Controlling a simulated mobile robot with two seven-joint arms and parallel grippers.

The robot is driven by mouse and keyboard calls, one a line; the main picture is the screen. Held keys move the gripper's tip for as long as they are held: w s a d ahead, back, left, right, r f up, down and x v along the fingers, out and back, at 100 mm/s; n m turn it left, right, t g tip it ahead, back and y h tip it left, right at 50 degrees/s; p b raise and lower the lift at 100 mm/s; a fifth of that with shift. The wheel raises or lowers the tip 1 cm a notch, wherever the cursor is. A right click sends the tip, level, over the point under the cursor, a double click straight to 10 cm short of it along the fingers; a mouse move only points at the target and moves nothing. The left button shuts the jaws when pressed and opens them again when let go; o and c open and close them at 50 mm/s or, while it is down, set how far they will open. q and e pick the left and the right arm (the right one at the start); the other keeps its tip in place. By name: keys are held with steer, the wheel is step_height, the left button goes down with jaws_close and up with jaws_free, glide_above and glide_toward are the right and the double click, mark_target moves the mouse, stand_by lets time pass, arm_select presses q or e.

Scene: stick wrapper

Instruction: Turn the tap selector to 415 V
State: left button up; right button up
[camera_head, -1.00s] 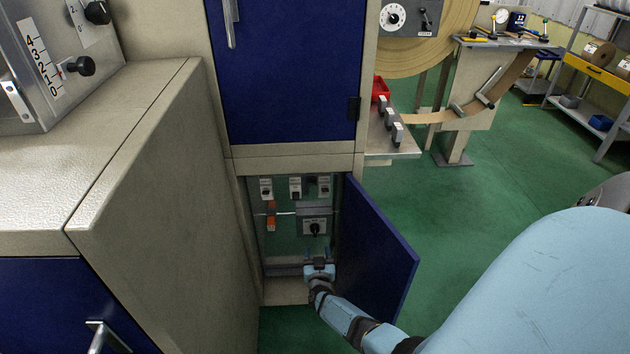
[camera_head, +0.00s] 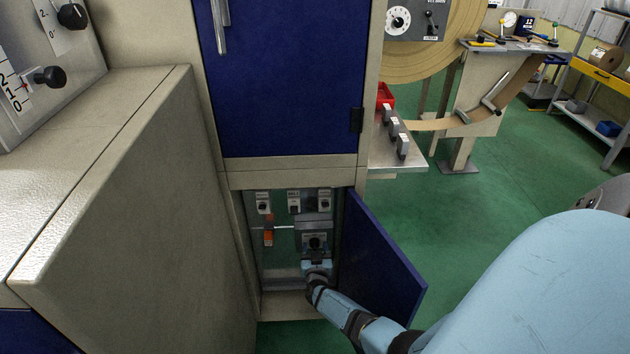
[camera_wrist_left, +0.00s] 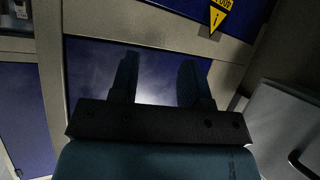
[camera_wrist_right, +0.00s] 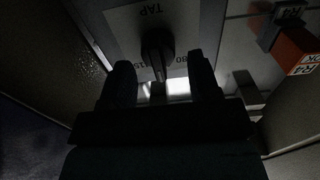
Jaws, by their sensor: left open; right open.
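The tap selector (camera_head: 315,243) is a black knob on a grey plate inside the open lower compartment. In the right wrist view the knob (camera_wrist_right: 157,52) stands on a plate marked TAP, seen upside down. Partly hidden numbers flank the knob, one ending in 15 and one in 80; I cannot tell which its pointer marks. My right gripper (camera_head: 316,262) is just below the selector. In its wrist view the right gripper's fingers (camera_wrist_right: 162,75) are apart, with the knob between and beyond them; contact cannot be told. My left gripper (camera_wrist_left: 157,70) is open and empty, facing a blue panel.
The blue compartment door (camera_head: 380,262) hangs open to the right, beside my right forearm. Small switches (camera_head: 294,203) and an orange block (camera_head: 268,237) share the compartment. A beige cabinet (camera_head: 140,190) stands close on the left. Green floor (camera_head: 500,180) is open at right.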

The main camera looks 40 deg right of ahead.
steer(key=shift+c, duration=0.2)
steer(key=c, duration=0.8)
steer(key=shift+c, duration=0.2)
